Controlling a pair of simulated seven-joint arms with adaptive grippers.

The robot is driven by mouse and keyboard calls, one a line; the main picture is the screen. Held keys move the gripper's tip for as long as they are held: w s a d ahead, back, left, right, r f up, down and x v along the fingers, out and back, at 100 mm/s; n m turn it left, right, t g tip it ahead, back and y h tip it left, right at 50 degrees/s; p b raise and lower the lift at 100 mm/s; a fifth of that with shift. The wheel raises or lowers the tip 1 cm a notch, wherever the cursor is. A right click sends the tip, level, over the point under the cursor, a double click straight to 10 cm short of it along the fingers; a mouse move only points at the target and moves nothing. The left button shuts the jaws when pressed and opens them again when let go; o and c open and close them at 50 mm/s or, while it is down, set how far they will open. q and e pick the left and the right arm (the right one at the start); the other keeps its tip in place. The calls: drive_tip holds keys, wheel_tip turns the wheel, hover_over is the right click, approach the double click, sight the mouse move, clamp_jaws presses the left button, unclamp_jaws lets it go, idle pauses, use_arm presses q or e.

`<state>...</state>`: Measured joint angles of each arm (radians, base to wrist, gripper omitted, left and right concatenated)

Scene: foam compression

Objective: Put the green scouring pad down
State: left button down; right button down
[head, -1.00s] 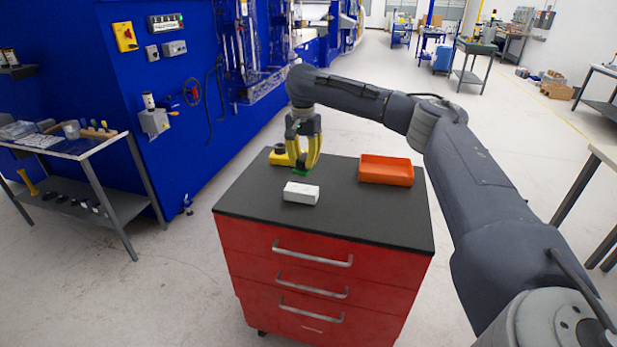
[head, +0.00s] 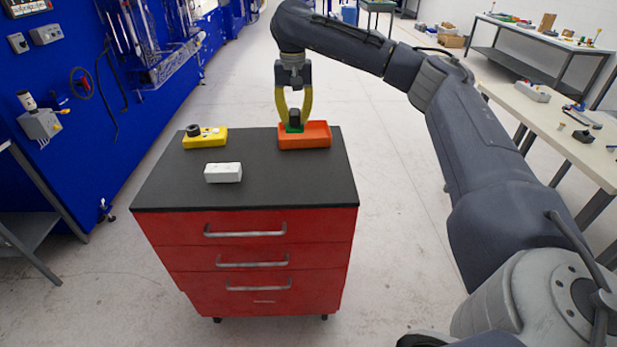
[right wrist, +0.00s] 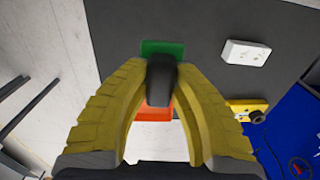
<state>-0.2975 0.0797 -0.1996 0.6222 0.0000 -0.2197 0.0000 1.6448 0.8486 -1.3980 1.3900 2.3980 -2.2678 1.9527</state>
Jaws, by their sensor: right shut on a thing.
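The green scouring pad (head: 294,128) is below my right gripper (head: 294,118), at the orange tray (head: 316,143) on the cabinet's far right part. In the right wrist view the pad (right wrist: 162,48) shows as a green block with a dark grip piece (right wrist: 161,82) between the yellow fingers of the right gripper (right wrist: 160,75). The fingers are shut on it. The orange tray (right wrist: 154,114) is partly hidden behind the grip piece. I cannot tell whether the pad touches the tray floor. My left gripper is not in view.
The red cabinet's dark top (head: 270,185) also bears a white block (head: 222,172) near the middle and a yellow block with a dark round part (head: 205,138) at the far left. The front right of the top is bare. A bench (head: 570,125) stands at the right.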

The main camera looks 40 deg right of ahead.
sight(296, 181)
wheel_tip(296, 181, down, 20)
drive_tip(key=shift+w+a+r, duration=0.1)
drive_tip(key=shift+r, duration=0.15)
idle(0.6)
drive_tip(key=shift+f, duration=0.15)
drive_tip(key=c, duration=1.2)
unclamp_jaws()
wheel_tip(296, 181, up, 12)
